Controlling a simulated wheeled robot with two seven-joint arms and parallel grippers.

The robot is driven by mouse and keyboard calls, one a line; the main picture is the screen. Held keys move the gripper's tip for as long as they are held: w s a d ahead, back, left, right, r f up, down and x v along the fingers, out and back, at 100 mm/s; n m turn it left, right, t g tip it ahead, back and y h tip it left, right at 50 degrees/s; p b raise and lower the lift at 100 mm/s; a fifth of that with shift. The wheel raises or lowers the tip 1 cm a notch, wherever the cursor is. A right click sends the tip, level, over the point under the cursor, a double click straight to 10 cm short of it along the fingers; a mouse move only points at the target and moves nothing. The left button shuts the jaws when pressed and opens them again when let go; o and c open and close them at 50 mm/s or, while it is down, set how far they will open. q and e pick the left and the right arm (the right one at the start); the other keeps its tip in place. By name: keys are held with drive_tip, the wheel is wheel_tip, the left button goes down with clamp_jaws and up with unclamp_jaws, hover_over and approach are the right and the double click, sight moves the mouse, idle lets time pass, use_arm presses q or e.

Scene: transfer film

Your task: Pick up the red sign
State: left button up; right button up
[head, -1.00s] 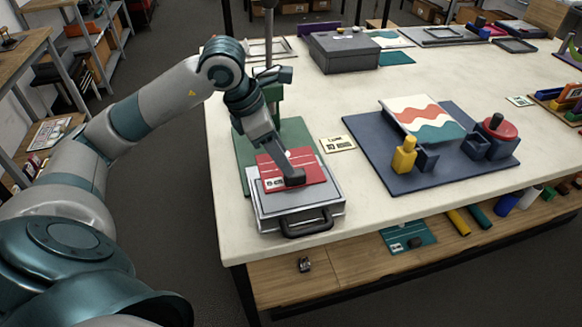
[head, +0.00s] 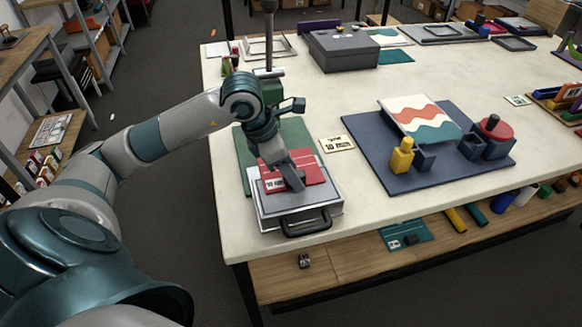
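The red sign (head: 309,171) with white marks lies on the grey press-like stand (head: 270,212) at the near left corner of the table. My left gripper (head: 296,181) reaches down over the sign from above and covers part of its middle. Its fingertips are at or very near the sign's surface. The gap between the fingers does not show, so I cannot tell whether they hold it. My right gripper is not in view.
A green mat (head: 293,133) lies behind the stand, with a dark post rising there. A small card (head: 337,144) lies to the right. A blue board (head: 440,175) with a wavy-patterned panel, yellow bottle and red-topped item stands further right. Bare tabletop lies between.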

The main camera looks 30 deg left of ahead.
use_arm(q)
drive_tip(key=shift+c, duration=0.6)
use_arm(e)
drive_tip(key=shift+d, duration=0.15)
use_arm(q)
clamp_jaws()
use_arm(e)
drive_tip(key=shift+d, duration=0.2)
